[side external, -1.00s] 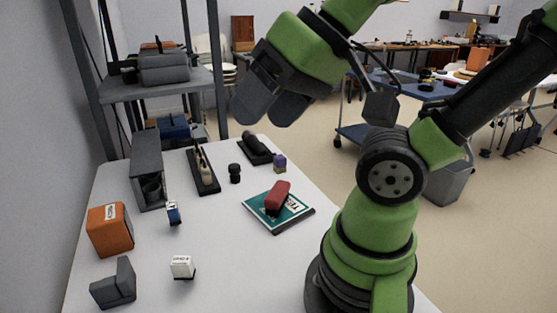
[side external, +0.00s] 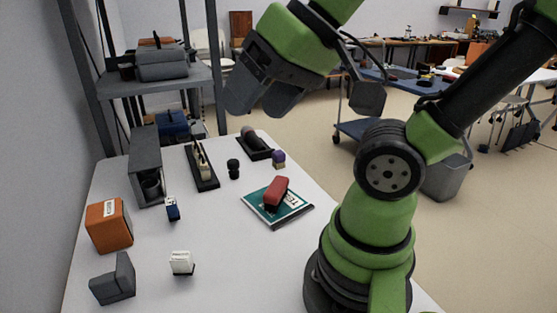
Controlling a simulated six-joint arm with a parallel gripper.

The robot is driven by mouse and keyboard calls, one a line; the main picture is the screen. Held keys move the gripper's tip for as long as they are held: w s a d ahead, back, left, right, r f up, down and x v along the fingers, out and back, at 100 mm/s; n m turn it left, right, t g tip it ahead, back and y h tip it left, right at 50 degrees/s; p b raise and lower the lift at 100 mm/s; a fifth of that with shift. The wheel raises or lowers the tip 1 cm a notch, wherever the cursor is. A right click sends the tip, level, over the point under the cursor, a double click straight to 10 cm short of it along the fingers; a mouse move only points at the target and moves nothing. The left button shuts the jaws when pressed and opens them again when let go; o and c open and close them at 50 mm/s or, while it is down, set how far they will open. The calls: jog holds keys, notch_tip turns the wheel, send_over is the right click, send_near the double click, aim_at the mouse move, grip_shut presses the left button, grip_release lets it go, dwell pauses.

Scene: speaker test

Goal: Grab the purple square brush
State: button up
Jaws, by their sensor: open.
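The purple brush (side external: 279,159) is a small block with a purple top. It stands upright on the white table near its far right edge, just right of a black tray. My gripper (side external: 258,106) is open and empty, well above the far part of the table. Its two dark grey fingers point down and to the left. In the picture they are above and slightly left of the purple brush, apart from it.
A black tray with a dark tool (side external: 252,142), a small black knob-like item (side external: 233,169) and a green book (side external: 267,213) with a red object (side external: 276,192) on it are nearby. A grey shelf (side external: 157,87) stands behind.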

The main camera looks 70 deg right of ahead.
jog(key=w+d+m+h, duration=0.1)
jog(key=w+d+h, duration=0.1)
jog(key=w+d, duration=0.55)
jog(key=m+g+h, duration=0.3)
jog(key=g, duration=0.1)
send_near(279, 152)
jog(key=f, duration=0.1)
jog(key=x, duration=0.5)
jog(key=shift+w+d+r, duration=0.15)
jog(key=shift+d, duration=0.1)
jog(key=shift+x, duration=3.05)
jog(key=shift+a, duration=0.2)
jog(key=c, duration=1)
